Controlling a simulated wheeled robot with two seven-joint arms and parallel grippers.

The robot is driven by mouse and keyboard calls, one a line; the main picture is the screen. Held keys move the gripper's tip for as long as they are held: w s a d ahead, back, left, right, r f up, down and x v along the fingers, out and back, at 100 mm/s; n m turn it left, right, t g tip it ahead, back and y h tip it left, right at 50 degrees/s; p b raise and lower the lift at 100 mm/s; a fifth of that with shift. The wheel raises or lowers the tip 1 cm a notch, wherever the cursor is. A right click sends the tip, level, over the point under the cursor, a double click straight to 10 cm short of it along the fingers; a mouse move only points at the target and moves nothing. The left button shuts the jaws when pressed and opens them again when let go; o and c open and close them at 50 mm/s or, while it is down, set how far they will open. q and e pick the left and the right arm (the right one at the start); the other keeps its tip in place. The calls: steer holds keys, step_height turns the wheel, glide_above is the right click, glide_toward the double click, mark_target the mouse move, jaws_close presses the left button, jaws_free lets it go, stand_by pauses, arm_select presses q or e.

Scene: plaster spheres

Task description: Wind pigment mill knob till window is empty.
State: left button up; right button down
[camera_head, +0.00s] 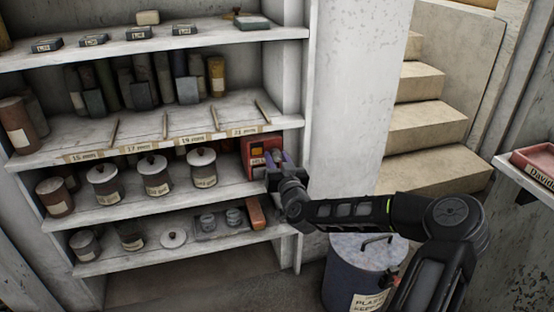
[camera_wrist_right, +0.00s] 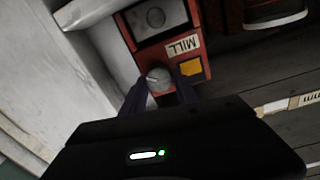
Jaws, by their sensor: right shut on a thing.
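The pigment mill (camera_head: 254,146) is a red box at the right end of a middle shelf. It shows upside down in the wrist view (camera_wrist_right: 143,43), with a label reading MILL. Its round grey knob (camera_wrist_right: 159,77) sits between the fingers of my right gripper (camera_wrist_right: 160,92). A yellow-orange square, apparently the window (camera_wrist_right: 191,67), is beside the knob and looks filled with colour. My right gripper (camera_head: 279,162) is shut on the knob and partly covers the mill's front in the head view. My left gripper is not in view.
Lidded pots (camera_head: 203,168) stand left of the mill on its shelf. A white wall end (camera_head: 352,100) rises right of the shelves. A lidded bin (camera_head: 358,270) stands below my right arm.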

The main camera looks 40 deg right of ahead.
steer(key=shift+r, duration=0.1)
steer(key=shift+m+p, duration=0.45)
steer(key=shift+m, duration=1.65)
steer(key=m, duration=0.3)
steer(key=shift+d+m+p, duration=0.1)
steer(key=shift+m+p, duration=0.2)
steer(key=shift+p, duration=0.05)
steer(key=m, duration=0.7)
steer(key=m+p, duration=0.1)
steer(key=m, duration=0.2)
steer(key=shift+d+f+m+y, duration=0.1)
steer(key=shift+f+m+y, duration=0.1)
steer(key=shift+m+y, duration=0.1)
steer(key=m+p, duration=0.1)
steer(key=m, duration=0.4)
steer(key=shift+m, duration=0.3)
steer(key=shift+f, duration=0.1)
